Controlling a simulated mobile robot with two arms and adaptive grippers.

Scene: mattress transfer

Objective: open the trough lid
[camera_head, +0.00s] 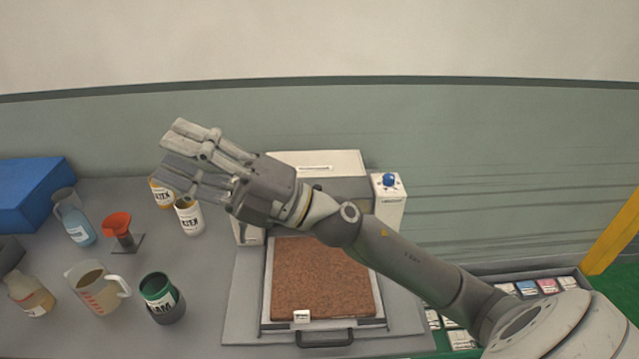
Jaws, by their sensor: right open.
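A cream box-like part (345,160) with a small label stands behind my right arm. It may be the trough with its lid, but my gripper and forearm hide much of its front and I cannot tell where a lid edge runs. My right gripper (172,150) is open and empty, fingers pointing left, above the back of the table and left of the cream part. It appears apart from it. My left gripper is out of view.
A brown mattress (320,275) lies in a tray with a dark handle (324,338). Bottles (187,217), a measuring jug (95,285), a red funnel (117,224) and a blue box (35,190) crowd the left side.

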